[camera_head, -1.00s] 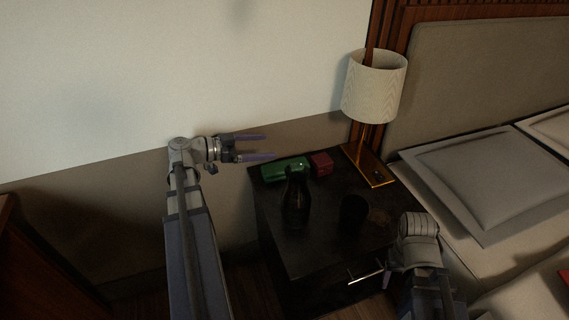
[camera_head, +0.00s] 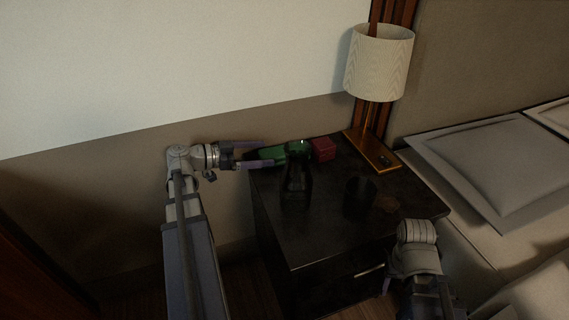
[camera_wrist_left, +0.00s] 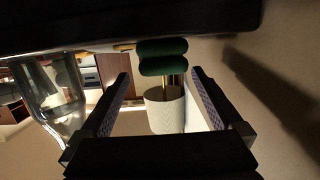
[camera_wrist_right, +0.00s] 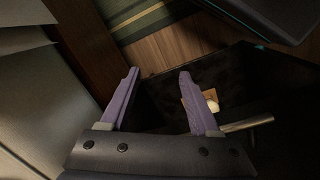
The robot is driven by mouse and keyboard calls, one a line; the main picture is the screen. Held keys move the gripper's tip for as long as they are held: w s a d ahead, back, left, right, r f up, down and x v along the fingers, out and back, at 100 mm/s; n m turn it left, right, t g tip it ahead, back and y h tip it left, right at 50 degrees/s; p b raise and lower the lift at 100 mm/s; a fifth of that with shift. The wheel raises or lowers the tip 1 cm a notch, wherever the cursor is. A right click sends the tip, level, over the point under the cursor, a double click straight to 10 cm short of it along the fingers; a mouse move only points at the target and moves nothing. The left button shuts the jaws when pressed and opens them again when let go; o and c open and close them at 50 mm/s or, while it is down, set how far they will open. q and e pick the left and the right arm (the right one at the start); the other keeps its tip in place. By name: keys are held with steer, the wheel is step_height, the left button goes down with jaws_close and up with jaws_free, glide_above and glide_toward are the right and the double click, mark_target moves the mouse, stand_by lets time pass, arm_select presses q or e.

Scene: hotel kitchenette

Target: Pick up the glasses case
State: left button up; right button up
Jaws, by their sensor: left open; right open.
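The green glasses case (camera_head: 271,153) lies at the back left of the dark nightstand (camera_head: 325,235). It also shows as a rounded green shape (camera_wrist_left: 162,57) in the left wrist view, which looks upside down. My left gripper (camera_head: 266,153) is open, level with the case at its left end, with the fingers pointing right. In its wrist view the case lies just beyond and between the fingertips; contact cannot be told. A dark glass bottle (camera_head: 296,188) hides part of the case. My right gripper (camera_wrist_right: 159,74) is open and empty by the nightstand's front.
A small red box (camera_head: 323,149) sits just right of the case. A lamp (camera_head: 379,62) stands behind. A dark cup (camera_head: 359,198) and a small brown item (camera_head: 387,203) are nearer the front right. The bed with pillows (camera_head: 495,165) is to the right; the wall is behind.

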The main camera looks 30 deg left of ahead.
mark_target(277, 151)
arm_select(q)
steer(key=shift+f+x, duration=0.2)
steer(key=shift+x, duration=1.1)
steer(key=shift+r+b+x, duration=0.15)
steer(key=shift+b+x, duration=0.1)
steer(key=shift+x, duration=1.05)
steer(key=shift+r+b+x, duration=0.1)
steer(key=shift+b+x, duration=0.1)
steer(key=shift+x, duration=1.1)
steer(key=shift+w+a, duration=0.1)
steer(key=shift+c, duration=0.2)
steer(key=c, duration=1.4)
